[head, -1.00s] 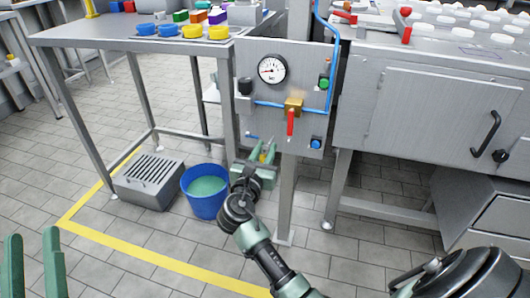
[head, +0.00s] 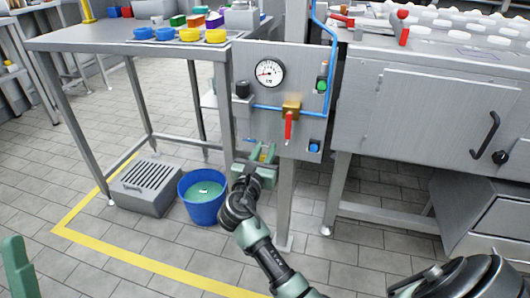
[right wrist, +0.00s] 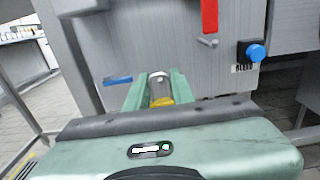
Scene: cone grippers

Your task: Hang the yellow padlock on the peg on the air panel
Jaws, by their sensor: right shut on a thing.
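The yellow padlock (right wrist: 161,101), with a grey shackle at its top, is between the fingers of my right gripper (right wrist: 158,82), which is shut on it. In the head view, my right gripper (head: 262,151) is at the lower left of the grey air panel (head: 262,50); the padlock is mostly hidden there. In the right wrist view, a short grey peg (right wrist: 207,41) sticks out of the panel below the red lever, up and right of the padlock. The padlock is apart from it. One finger of my left gripper (head: 15,265) shows at the lower left edge.
The panel carries a gauge (head: 269,72), a brass valve with a red lever (head: 289,127), a blue hose (head: 331,50) and a blue button (head: 314,145). A blue bucket (head: 203,212) and a grey slotted box (head: 147,198) stand on the floor at left.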

